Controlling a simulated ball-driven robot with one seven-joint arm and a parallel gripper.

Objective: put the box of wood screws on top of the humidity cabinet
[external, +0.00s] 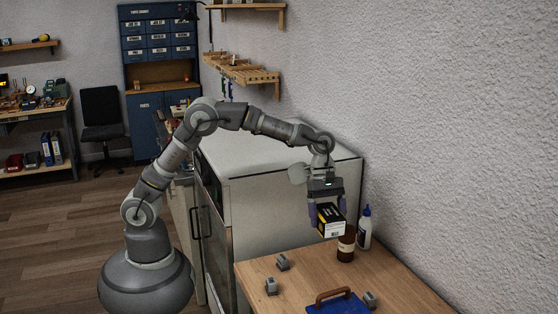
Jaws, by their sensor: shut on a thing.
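The box of wood screws (333,227) is black and yellow with a white label on its end. My gripper (327,208) points down and is shut on the box, with a finger on either side. It holds the box above the back part of the wooden workbench, in front of the cabinet's near side. The humidity cabinet (257,161) is the large white-topped cabinet behind the workbench, with handled doors on its left face. My arm passes over its top and hides part of it. The bare part of its top that shows is clear.
A brown bottle (346,245) and a white bottle with a blue cap (364,228) stand on the workbench (256,268) close to the box. Small grey blocks (271,286) and a blue tool with a brown handle (338,303) lie nearer. Wall shelves (241,69) hang behind.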

